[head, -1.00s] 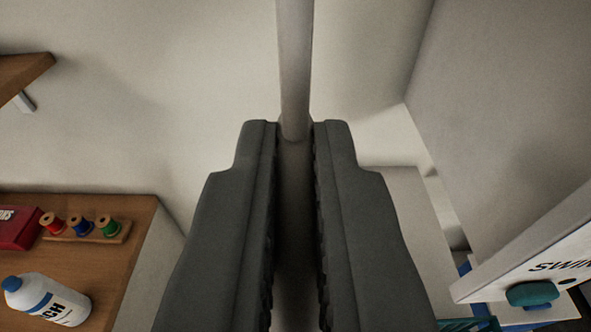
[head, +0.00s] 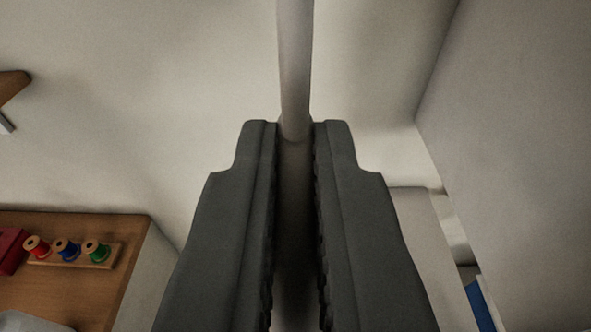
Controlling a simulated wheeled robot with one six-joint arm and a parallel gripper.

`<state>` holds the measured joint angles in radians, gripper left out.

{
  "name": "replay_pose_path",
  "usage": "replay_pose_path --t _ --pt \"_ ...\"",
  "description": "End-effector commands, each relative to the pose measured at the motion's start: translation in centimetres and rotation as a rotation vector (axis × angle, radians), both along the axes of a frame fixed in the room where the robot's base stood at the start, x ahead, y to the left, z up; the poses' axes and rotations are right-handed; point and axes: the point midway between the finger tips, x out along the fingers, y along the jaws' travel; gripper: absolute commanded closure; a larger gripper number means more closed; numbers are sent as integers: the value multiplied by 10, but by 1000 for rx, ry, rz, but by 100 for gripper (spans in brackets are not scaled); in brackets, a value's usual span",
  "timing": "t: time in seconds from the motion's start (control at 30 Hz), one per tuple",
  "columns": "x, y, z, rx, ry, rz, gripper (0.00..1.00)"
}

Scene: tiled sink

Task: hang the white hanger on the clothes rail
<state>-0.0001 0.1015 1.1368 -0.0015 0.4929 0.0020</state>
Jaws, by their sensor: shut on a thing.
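My gripper (head: 295,130) fills the middle of the head view, its two dark grey fingers shut on a pale, thin bar, part of the white hanger (head: 295,60). The bar runs up from between the fingertips to the top edge of the picture. The rest of the hanger is out of view. I cannot see a clothes rail in this view.
At lower left is a wooden surface (head: 75,285) with a rack of red, blue and green thread spools (head: 66,250) and a red box (head: 10,250). A wooden shelf end (head: 12,84) juts in at upper left. A grey wall (head: 520,150) stands at right, with a blue item (head: 480,305) low beside it.

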Motion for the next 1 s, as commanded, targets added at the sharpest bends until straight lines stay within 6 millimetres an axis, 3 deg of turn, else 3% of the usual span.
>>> replay_pose_path --t 0.5,0.97,1.0 --pt "5 0 -24 0 1 0 100" --pt "5 0 -28 0 0 0 100" --pt "5 0 -28 0 0 0 88"
